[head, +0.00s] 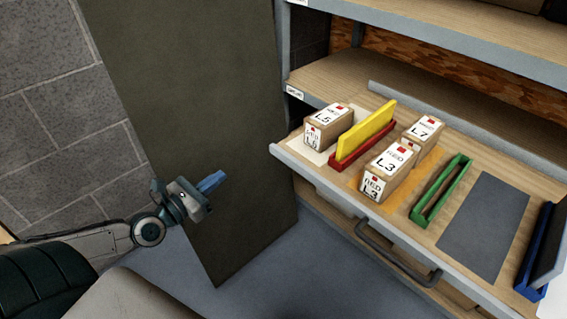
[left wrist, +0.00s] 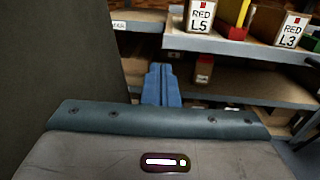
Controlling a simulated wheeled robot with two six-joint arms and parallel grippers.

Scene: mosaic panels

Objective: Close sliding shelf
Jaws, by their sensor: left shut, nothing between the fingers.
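The sliding shelf (head: 457,262) is pulled out from the rack in the head view, with a dark bar handle (head: 392,256) on its front. It carries labelled boxes, including one marked L3 (head: 387,172). My left gripper (head: 213,181) is left of the shelf, in front of a dark panel, with its blue fingers together and empty. It is apart from the shelf. In the left wrist view the blue fingers (left wrist: 161,85) point toward the rack, and the sliding shelf's front edge (left wrist: 236,46) is above and to the right of them. My right gripper is not in view.
The dark upright panel (head: 200,120) stands left of the rack. On the shelf are a yellow plate (head: 367,130) in a red holder, a green holder (head: 440,190), a grey mat (head: 484,228) and a blue holder (head: 535,255). Fixed shelves are above and below. Floor in front is clear.

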